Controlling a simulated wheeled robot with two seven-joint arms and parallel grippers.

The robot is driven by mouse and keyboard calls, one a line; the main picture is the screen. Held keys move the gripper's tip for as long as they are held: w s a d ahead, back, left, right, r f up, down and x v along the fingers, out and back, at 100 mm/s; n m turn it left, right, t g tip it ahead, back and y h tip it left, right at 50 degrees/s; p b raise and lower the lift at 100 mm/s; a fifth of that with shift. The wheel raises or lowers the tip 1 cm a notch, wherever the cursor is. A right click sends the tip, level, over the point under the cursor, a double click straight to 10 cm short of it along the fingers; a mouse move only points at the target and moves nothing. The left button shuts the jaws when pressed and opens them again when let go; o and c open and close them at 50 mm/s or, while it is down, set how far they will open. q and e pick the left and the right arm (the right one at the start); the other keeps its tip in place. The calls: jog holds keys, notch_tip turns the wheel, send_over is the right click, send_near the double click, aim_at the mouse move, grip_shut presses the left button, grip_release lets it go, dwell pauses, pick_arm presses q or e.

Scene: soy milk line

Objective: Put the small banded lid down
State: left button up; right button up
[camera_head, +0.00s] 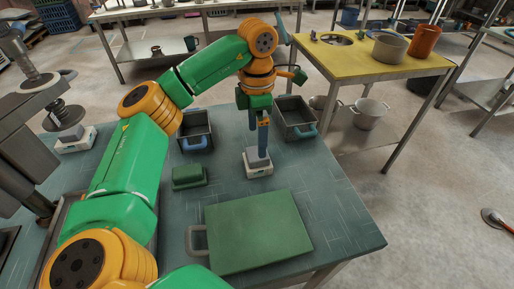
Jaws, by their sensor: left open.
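My left gripper (261,147) points straight down over the small white scale (259,171) in the middle of the teal table. The gripper is open. A small grey block-like piece (256,158) lies on the scale, right below the fingertips; I cannot tell whether the fingers touch it. I cannot make out bands on it or tell whether it is the small banded lid. A small green lidded piece (189,178) lies on the table left of the scale. My right gripper does not show.
A large green board (258,234) with a grey handle lies in front of the scale. Grey bins with blue handles stand behind, left (195,127) and right (295,116). A yellow table (370,62) with pots stands at the back right. The teal table's right front (345,225) is clear.

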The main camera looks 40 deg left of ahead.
pick_arm(q)
notch_tip(320, 180, up, 5)
jog(key=shift+r+p, duration=0.15)
jog(key=shift+p, duration=0.5)
